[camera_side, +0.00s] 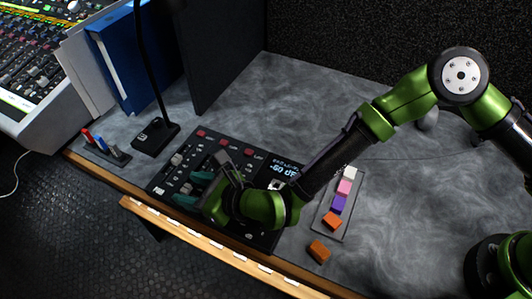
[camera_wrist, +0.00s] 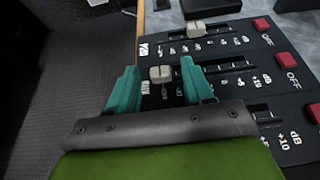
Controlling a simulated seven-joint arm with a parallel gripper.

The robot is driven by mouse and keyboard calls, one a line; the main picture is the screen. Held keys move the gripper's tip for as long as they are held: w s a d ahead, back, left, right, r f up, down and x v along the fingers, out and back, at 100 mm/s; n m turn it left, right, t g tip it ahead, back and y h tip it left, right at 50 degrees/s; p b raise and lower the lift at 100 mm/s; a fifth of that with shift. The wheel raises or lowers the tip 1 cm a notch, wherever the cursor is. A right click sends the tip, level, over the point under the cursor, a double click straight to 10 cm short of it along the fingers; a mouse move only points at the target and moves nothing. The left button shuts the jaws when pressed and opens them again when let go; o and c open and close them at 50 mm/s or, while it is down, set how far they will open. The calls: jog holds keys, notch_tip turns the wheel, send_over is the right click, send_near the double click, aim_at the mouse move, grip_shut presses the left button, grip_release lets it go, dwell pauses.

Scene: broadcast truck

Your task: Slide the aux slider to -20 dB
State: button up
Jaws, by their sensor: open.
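The dark slider panel (camera_side: 163,186) lies near the table's front edge. In the wrist view the AUX slider's pale cap (camera_wrist: 161,74) is at the label end of its slot, beside the printed word AUX. My gripper (camera_wrist: 160,84) is open, with one teal finger on each side of this cap; I cannot tell whether either touches it. In the side view my gripper (camera_side: 192,188) is low over the panel's front part. The panel display (camera_side: 284,168) reads about -60 dB. Another slider cap (camera_wrist: 195,29) is in the neighbouring row. My gripper hides much of the third row.
Red buttons (camera_wrist: 285,62) stand at the rows' far ends. A lamp base (camera_side: 155,136) and a marker holder (camera_side: 105,148) are to the left. A tray (camera_side: 350,208) of coloured blocks and a loose orange block (camera_side: 319,251) are to the right. The table's far right is mostly clear.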

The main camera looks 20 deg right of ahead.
grip_shut()
jog(key=w+d, duration=0.2)
jog(key=shift+w+d, duration=0.25)
jog(key=shift+d, duration=0.05)
grip_release()
dwell(0.4)
jog(key=v, duration=1.7)
